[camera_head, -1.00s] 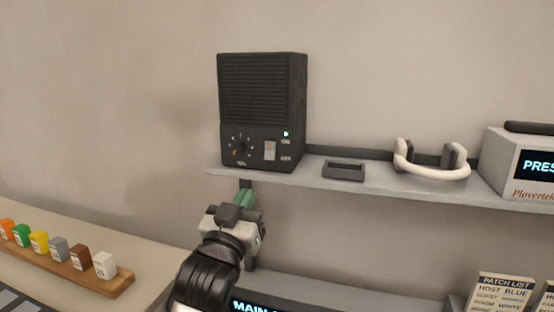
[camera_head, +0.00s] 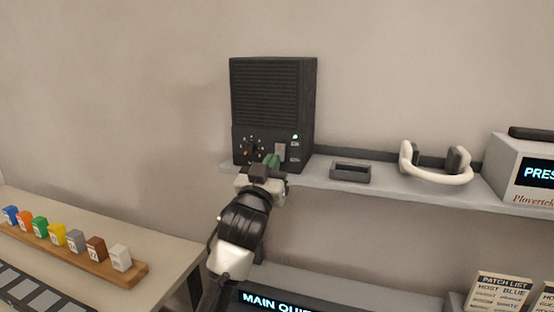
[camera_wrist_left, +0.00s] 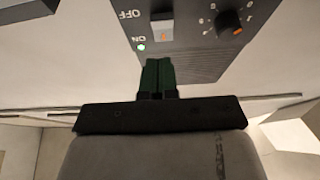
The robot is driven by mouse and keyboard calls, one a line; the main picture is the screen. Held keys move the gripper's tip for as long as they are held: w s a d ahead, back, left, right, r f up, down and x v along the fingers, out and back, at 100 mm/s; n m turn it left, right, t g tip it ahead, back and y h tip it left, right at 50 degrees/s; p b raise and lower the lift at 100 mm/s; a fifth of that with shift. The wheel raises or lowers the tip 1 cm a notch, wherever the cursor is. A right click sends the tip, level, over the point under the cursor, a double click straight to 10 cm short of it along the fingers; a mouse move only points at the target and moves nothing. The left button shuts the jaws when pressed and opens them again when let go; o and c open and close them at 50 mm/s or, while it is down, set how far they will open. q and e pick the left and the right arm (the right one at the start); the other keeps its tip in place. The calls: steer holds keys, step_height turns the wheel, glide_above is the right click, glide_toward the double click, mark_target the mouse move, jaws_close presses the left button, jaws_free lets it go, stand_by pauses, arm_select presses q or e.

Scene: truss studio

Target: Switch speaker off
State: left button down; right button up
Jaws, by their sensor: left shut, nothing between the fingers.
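The black speaker (camera_head: 272,92) stands on a grey shelf, with a slatted grille above a control panel. Its rocker switch (camera_head: 280,150) is light grey, with ON and OFF marks beside it. A small green lamp (camera_head: 295,137) is lit near the ON mark. The wrist view shows the panel upside down, with the switch (camera_wrist_left: 161,29), lit lamp (camera_wrist_left: 141,47) and a round knob (camera_wrist_left: 230,22). My left gripper (camera_head: 272,161) is shut and empty, its green fingertips (camera_wrist_left: 157,72) close to the panel near the switch. I cannot tell whether they touch it. My right gripper is out of view.
On the shelf to the right are a small dark tray (camera_head: 350,171), white headphones (camera_head: 437,172) and a white display unit (camera_head: 525,168). A wooden rack (camera_head: 75,254) of coloured blocks lies on the left table. A lit screen (camera_head: 275,301) is below the shelf.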

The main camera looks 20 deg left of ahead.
mark_target(281, 157)
arm_select(q)
steer(key=w, duration=0.1)
steer(key=w+f, duration=0.1)
steer(key=shift+w+f+p, duration=0.2)
steer(key=shift+w+p, duration=0.1)
steer(key=shift+w, duration=0.1)
steer(key=shift+w+d+f, duration=0.1)
steer(key=shift+w+f, duration=0.05)
steer(key=shift+w, duration=0.1)
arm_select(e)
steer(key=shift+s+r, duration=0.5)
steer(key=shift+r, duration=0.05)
arm_select(q)
steer(key=shift+f, duration=0.1)
steer(key=w+t+b, duration=0.1)
steer(key=b, duration=0.3)
steer(key=shift+w+f, duration=0.1)
steer(key=shift+f, duration=0.25)
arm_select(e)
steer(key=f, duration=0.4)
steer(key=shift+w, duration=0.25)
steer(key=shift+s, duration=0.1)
